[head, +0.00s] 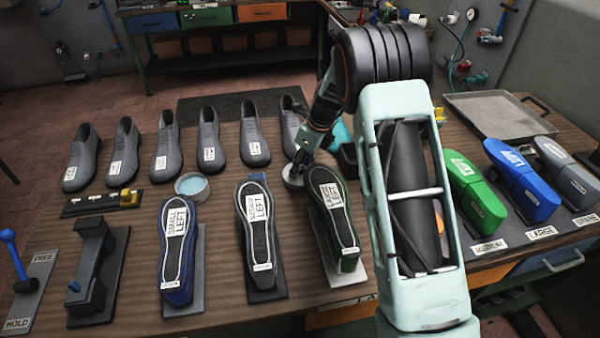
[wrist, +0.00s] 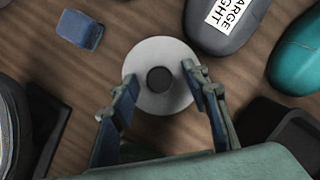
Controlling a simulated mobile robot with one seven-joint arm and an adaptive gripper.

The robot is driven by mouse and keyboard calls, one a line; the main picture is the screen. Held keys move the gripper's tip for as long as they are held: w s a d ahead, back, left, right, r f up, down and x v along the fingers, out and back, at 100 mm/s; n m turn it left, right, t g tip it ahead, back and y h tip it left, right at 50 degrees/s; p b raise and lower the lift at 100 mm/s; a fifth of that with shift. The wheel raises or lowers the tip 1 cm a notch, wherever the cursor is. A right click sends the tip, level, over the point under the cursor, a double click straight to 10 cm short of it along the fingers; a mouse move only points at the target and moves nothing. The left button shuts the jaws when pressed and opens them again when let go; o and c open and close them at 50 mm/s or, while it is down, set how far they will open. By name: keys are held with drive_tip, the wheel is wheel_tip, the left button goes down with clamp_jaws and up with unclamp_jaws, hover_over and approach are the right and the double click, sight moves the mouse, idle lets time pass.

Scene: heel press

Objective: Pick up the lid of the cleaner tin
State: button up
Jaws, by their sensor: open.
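The lid (wrist: 143,62) is a pale round disc with a dark knob (wrist: 160,80) at its middle, lying on the wooden bench. In the head view the lid (head: 292,184) shows partly, below my gripper (head: 298,165). In the wrist view my gripper (wrist: 161,77) is open, with one finger on each side of the knob and over the disc. Whether the fingers touch the lid cannot be told. A round open tin (head: 192,186) with pale blue contents stands to the left in the head view, apart from the lid.
A grey shoe (wrist: 222,38) labelled large right and a teal shape (wrist: 300,55) are close to the lid. A small blue block (wrist: 80,29) lies to the left. Upturned soles on stands, such as the green-sided one (head: 335,215), fill the bench front.

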drive_tip(key=shift+c, duration=0.7)
drive_tip(key=c, duration=0.8)
drive_tip(key=shift+r, duration=0.1)
